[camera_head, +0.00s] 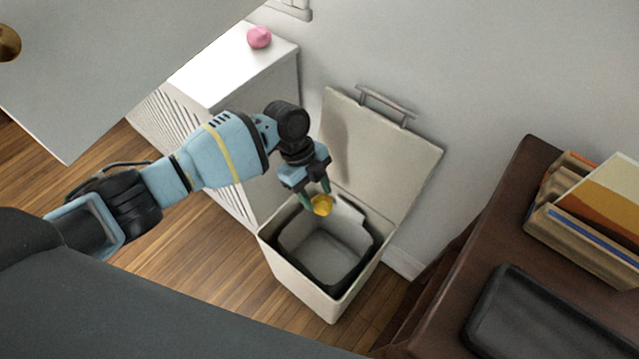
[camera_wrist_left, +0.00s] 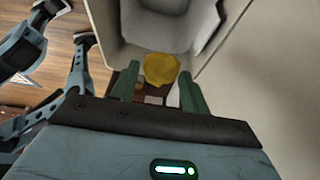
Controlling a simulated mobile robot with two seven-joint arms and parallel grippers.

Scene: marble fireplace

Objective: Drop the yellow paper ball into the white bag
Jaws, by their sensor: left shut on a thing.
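The yellow paper ball (camera_head: 322,205) is between the fingertips of my left gripper (camera_head: 316,200), which is shut on it. It also shows in the left wrist view (camera_wrist_left: 161,69) between the two green fingers (camera_wrist_left: 158,84). The white bag (camera_head: 322,246) lines the inside of an open bin with a dark inner rim. In the head view, the ball appears over the far part of the bag's opening; its exact height above it is hard to tell. The bag's pale inside shows beyond the ball in the left wrist view (camera_wrist_left: 155,30). My right gripper is not in view.
The bin's lid (camera_head: 385,150) stands open toward the wall. A white slatted cabinet (camera_head: 235,75) with a pink crumpled ball (camera_head: 259,37) stands behind left. A dark brown table (camera_head: 455,270) with books and a black case (camera_head: 540,315) is at right. Wooden floor shows at left.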

